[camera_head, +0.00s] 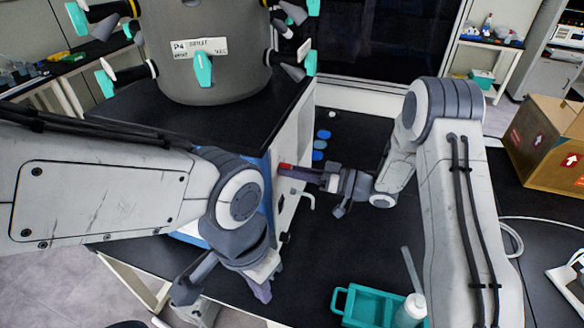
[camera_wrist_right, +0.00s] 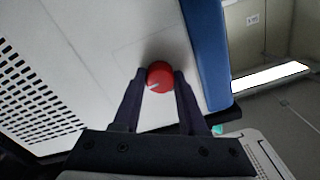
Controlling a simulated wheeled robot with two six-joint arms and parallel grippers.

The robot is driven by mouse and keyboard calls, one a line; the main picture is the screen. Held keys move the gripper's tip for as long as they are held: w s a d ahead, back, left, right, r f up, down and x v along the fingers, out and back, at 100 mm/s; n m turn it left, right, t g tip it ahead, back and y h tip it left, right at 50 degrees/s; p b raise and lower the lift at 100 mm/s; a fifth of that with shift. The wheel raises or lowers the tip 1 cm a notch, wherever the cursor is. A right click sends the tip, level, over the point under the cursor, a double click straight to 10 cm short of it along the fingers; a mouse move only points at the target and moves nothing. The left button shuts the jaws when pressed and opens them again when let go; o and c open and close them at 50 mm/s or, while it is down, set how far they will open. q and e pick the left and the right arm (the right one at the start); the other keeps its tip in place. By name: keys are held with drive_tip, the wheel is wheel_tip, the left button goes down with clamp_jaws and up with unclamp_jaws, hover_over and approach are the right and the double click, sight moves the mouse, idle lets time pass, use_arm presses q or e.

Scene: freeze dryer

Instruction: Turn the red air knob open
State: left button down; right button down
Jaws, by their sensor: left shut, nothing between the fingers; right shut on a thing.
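The red air knob (camera_wrist_right: 160,76) is round with a small pale mark and sits on the light side panel of the freeze dryer (camera_wrist_right: 110,50). In the head view only a small red part of the knob (camera_head: 285,166) shows, at the panel's edge. My right gripper (camera_wrist_right: 160,82) is shut on the knob, one finger on each side of it. In the head view my right gripper (camera_head: 295,172) reaches left to the panel. My left gripper (camera_head: 262,291) is shut and empty, pointing down, low in front of the machine and apart from it.
A grey drum with teal-handled valves (camera_head: 205,60) stands on the machine's black top. A teal tray (camera_head: 370,306) and a white bottle (camera_head: 412,309) are on the dark table at the front. A cardboard box (camera_head: 545,145) stands at the right. Blue round items (camera_head: 320,144) lie behind my right gripper.

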drive_tip(key=shift+m, duration=0.6)
drive_tip(key=shift+c, duration=2.2)
unclamp_jaws()
drive_tip(key=b+v, duration=0.4)
drive_tip(key=v, duration=0.6)
drive_tip(key=shift+d, duration=0.25)
